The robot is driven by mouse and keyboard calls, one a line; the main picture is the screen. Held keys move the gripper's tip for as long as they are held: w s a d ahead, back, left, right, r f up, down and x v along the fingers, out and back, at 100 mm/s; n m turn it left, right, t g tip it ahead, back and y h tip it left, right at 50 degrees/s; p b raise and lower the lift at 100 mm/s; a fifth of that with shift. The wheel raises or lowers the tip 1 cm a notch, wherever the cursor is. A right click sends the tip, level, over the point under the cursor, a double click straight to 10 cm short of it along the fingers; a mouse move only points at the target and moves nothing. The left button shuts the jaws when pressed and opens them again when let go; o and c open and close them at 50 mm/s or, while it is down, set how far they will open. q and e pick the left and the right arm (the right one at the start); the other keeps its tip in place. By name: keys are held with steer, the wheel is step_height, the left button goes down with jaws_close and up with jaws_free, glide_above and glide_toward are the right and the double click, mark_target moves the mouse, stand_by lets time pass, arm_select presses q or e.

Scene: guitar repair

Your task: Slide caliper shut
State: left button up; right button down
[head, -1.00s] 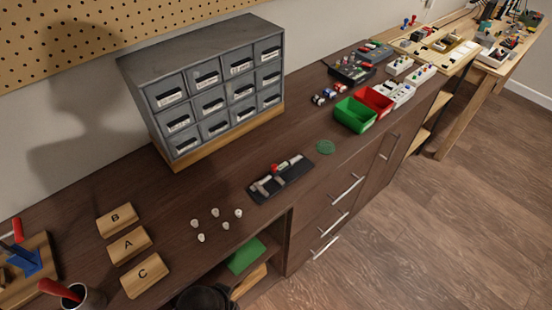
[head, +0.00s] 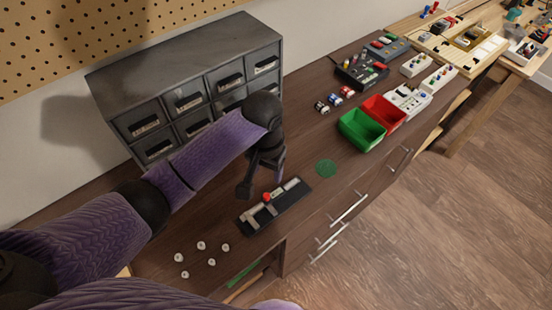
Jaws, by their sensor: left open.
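The caliper (head: 280,196) lies on a black tray (head: 292,202) near the front edge of the dark wooden bench. It has pale metal parts and a red knob (head: 267,197). My left gripper (head: 262,187) hangs just above and behind the tray, pointing down, open and apart from the caliper. My left arm comes in from the left and covers part of the bench. My right gripper is not in view. The gap between the caliper's jaws is too small to make out.
A grey drawer cabinet (head: 180,62) stands behind my left arm. Several white knobs (head: 201,245) stand left of the tray. A green disc (head: 326,168) lies to its right, with a green bin (head: 361,130) and red bin (head: 384,111) beyond. Drawer handles (head: 349,208) stick out in front.

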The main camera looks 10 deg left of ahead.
mark_target(266, 196)
arm_select(q)
steer(key=f+b, duration=0.1)
steer(key=f, duration=0.2)
steer(key=s+f+b, duration=0.1)
steer(key=f, duration=0.1)
steer(key=shift+s+a+f+b, duration=0.15)
steer(key=shift+f+b, duration=0.15)
steer(key=shift+f, duration=0.1)
steer(key=f, duration=0.1)
steer(key=f+b, duration=0.1)
steer(key=f, duration=0.1)
steer(key=shift+w, duration=0.35)
steer(key=shift+s+f, duration=0.15)
steer(key=shift+f, duration=0.15)
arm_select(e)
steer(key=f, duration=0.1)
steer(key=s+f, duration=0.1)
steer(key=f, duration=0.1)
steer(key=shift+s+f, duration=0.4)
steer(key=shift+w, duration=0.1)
arm_select(q)
jaws_close()
steer(key=shift+r, duration=0.1)
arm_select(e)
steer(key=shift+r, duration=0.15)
